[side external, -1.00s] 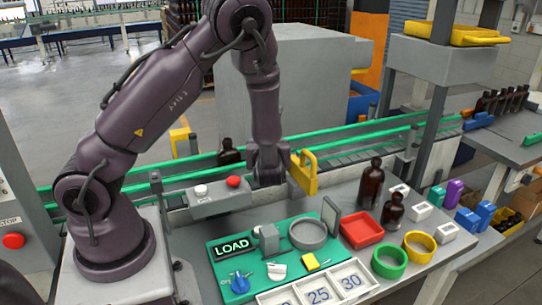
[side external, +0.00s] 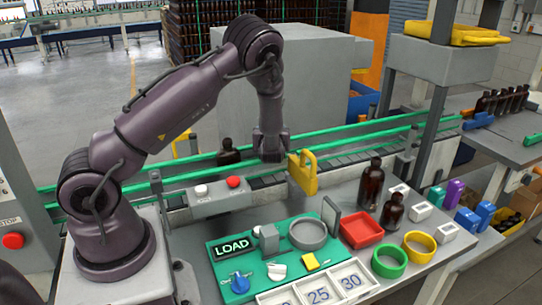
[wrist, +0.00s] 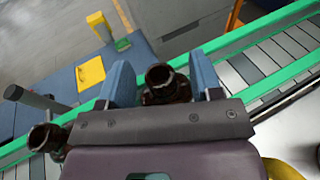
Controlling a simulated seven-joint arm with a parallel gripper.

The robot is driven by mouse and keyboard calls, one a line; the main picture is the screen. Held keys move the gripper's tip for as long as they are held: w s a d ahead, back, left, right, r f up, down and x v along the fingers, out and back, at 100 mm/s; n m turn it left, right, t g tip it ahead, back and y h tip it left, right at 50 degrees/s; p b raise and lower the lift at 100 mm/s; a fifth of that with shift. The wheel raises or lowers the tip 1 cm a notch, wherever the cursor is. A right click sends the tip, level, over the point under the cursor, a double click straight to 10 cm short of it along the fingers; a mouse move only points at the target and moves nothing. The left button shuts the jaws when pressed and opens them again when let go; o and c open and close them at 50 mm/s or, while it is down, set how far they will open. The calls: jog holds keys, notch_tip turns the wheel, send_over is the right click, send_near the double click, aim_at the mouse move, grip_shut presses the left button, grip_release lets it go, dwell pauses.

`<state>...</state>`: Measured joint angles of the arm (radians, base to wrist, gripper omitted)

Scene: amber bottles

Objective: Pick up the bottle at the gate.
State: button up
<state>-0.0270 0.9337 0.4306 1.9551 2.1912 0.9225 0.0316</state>
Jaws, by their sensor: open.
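In the wrist view, a dark amber bottle (wrist: 162,85) stands between the two blue fingers of my open gripper (wrist: 161,73), with its open mouth toward the camera. I cannot tell whether a finger touches it. In the side view my gripper (side external: 268,156) is over the conveyor, just left of the yellow gate (side external: 303,174), and hides this bottle. A second amber bottle (side external: 228,152) is on the belt to the left. A bottle at the lower left of the wrist view (wrist: 45,138) appears to be this one.
Green rails (side external: 352,143) run along the conveyor. On the bench in front, a tall bottle (side external: 372,183) and a shorter one (side external: 392,210) stand by a red tray (side external: 361,230). A control box with a red button (side external: 233,182) is close in front of the belt.

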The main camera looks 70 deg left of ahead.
jog(key=shift+w+a, duration=0.1)
jog(key=shift+a, duration=0.15)
grip_shut()
